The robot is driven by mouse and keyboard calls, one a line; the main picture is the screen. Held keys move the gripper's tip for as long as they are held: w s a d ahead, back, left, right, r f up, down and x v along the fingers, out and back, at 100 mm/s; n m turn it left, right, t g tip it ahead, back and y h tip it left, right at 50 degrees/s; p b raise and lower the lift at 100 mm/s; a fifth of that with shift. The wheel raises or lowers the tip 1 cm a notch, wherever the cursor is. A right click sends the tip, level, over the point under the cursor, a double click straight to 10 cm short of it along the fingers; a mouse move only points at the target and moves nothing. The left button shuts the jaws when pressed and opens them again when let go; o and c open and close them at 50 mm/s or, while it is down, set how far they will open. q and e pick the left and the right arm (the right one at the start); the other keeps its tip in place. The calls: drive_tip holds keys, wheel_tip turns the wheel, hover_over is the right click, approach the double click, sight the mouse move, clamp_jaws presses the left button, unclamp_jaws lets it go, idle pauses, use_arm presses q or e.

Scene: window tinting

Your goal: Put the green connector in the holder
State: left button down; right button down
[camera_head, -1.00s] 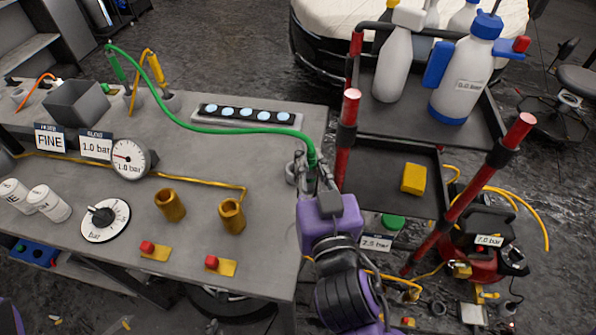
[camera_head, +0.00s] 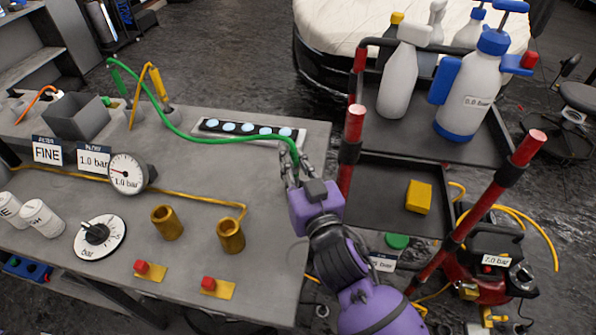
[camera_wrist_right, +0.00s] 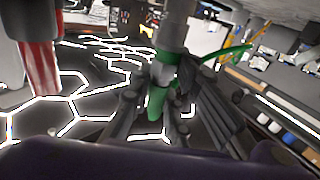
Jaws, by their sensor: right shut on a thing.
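My right gripper (camera_head: 292,170) is at the right edge of the grey workbench. It is shut on the green connector (camera_wrist_right: 158,100), which hangs at the end of the green hose (camera_head: 215,138). In the right wrist view the connector is upright between the dark fingers, just below a grey cylinder (camera_wrist_right: 174,28). The fingers hide most of the connector in the head view. I cannot clearly make out a holder beside it, as the gripper covers that spot. My left gripper is not in view.
Two brass sockets (camera_head: 231,236), a pressure gauge (camera_head: 127,172) and a dial (camera_head: 100,235) stand on the bench. A strip with several pale blue discs (camera_head: 247,129) lies behind the gripper. A red-posted cart (camera_head: 390,195) with bottles stands close on the right.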

sight(298, 173)
drive_tip(key=shift+w+d+f, duration=0.25)
drive_tip(key=shift+w+f, duration=0.1)
drive_tip(key=shift+f, duration=0.2)
drive_tip(key=f, duration=0.4)
drive_tip(key=shift+w+d+b, duration=0.2)
drive_tip(key=shift+w+b, duration=0.15)
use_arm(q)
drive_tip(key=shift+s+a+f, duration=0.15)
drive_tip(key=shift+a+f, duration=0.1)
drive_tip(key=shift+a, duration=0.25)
use_arm(e)
drive_tip(key=shift+r, duration=0.1)
drive_tip(key=c, duration=2.1)
unclamp_jaws()
drive_tip(key=shift+f, duration=0.3)
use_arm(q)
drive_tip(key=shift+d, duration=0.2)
use_arm(e)
drive_tip(key=o, duration=0.5)
drive_tip(key=shift+r, duration=0.1)
drive_tip(key=shift+c, duration=0.2)
